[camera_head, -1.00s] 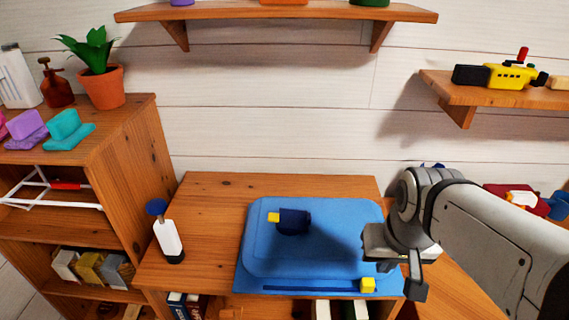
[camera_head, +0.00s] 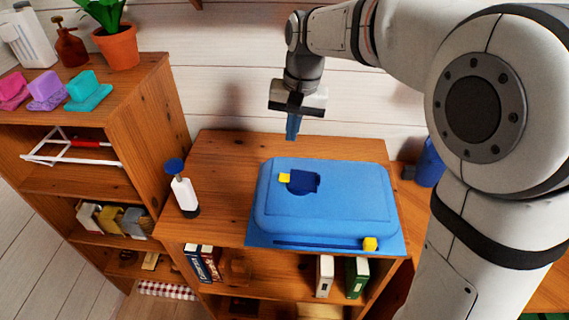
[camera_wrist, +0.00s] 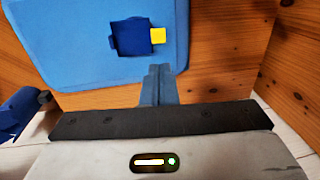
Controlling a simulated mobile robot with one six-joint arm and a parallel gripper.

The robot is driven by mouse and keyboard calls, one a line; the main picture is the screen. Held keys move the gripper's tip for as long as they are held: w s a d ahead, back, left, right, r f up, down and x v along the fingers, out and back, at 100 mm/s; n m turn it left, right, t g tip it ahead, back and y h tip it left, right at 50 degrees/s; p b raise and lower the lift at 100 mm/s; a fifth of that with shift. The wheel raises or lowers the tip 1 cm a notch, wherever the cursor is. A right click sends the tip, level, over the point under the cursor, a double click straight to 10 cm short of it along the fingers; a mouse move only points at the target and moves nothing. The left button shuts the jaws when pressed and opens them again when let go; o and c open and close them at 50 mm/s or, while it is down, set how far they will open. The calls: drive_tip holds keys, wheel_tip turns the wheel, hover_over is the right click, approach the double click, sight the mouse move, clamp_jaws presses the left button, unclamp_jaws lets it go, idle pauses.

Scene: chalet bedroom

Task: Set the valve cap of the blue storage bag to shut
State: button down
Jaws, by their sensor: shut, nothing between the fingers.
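The blue storage bag (camera_head: 340,212) lies flat on top of the low wooden cabinet, and it fills the upper left of the wrist view (camera_wrist: 85,65). Its dark blue valve cap (camera_head: 304,183) sits near the bag's back left part, with a yellow tab (camera_head: 285,178) on its left side. In the wrist view the cap (camera_wrist: 128,38) has the yellow tab (camera_wrist: 158,36) on its right. I cannot tell for sure whether the cap is raised or flat. My gripper (camera_head: 291,136) is shut and empty, pointing down above the cabinet's back, behind the valve and apart from the bag.
A yellow slider (camera_head: 370,243) sits on the bag's front edge strip. A white pump bottle with a blue knob (camera_head: 182,190) stands left of the bag. A taller shelf (camera_head: 95,120) is on the left. A plank wall is close behind my gripper.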

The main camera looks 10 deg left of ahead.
sight(284, 176)
drive_tip(key=f, duration=0.4)
drive_tip(key=a+f, duration=0.1)
drive_tip(key=f, duration=0.3)
drive_tip(key=f+p, duration=0.1)
drive_tip(key=f, duration=0.3)
drive_tip(key=shift+a, duration=0.2)
